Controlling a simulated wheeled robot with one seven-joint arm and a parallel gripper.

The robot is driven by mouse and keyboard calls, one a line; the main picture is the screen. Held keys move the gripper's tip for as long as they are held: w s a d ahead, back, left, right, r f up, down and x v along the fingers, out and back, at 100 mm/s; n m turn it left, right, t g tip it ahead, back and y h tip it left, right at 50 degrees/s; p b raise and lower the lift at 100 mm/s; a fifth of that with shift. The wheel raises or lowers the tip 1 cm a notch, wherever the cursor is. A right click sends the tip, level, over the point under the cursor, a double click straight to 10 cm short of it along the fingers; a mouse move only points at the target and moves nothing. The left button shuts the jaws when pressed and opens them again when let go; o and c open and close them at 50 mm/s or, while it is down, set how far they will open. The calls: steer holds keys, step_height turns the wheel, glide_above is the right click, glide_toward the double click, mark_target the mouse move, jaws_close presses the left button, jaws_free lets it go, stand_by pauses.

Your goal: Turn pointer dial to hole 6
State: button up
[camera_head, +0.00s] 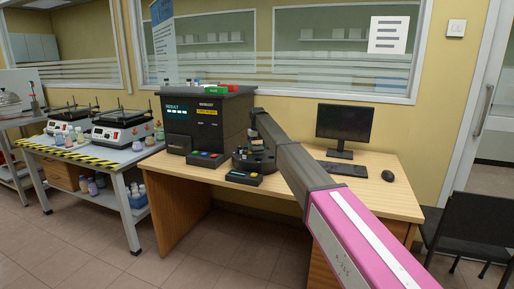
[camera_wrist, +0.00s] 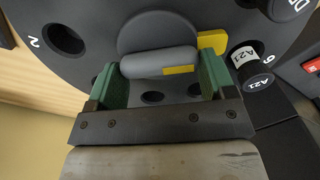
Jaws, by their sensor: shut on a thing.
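The pointer dial (camera_wrist: 158,62) is a grey rounded handle on a round grey hub, with a yellow mark on the handle. A yellow pointer tab (camera_wrist: 213,40) sticks out from the hub to the right. My gripper (camera_wrist: 160,80) is shut on the handle, one green pad at each end. The dark disc (camera_wrist: 85,20) around the hub has numbered holes. Hole 2 (camera_wrist: 65,39) is empty at the left. A numeral that looks like 6 (camera_wrist: 267,57) is at the right, beside a dark-capped vial labelled A21 (camera_wrist: 258,80). The tab points roughly toward that vial.
Another dark-capped vial (camera_wrist: 283,6) sits at the top right of the disc. In the head view, the black analyser (camera_head: 208,120) stands left of the disc. A monitor (camera_head: 346,124), keyboard and mouse are to the right on the wooden desk (camera_head: 385,205).

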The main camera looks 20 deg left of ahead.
steer(key=shift+m, duration=1.5)
steer(key=shift+d, duration=0.1)
steer(key=o, duration=0.9)
steer(key=shift+r, duration=0.15)
step_height(320, 180, up, 11)
steer(key=shift+f, duration=0.2)
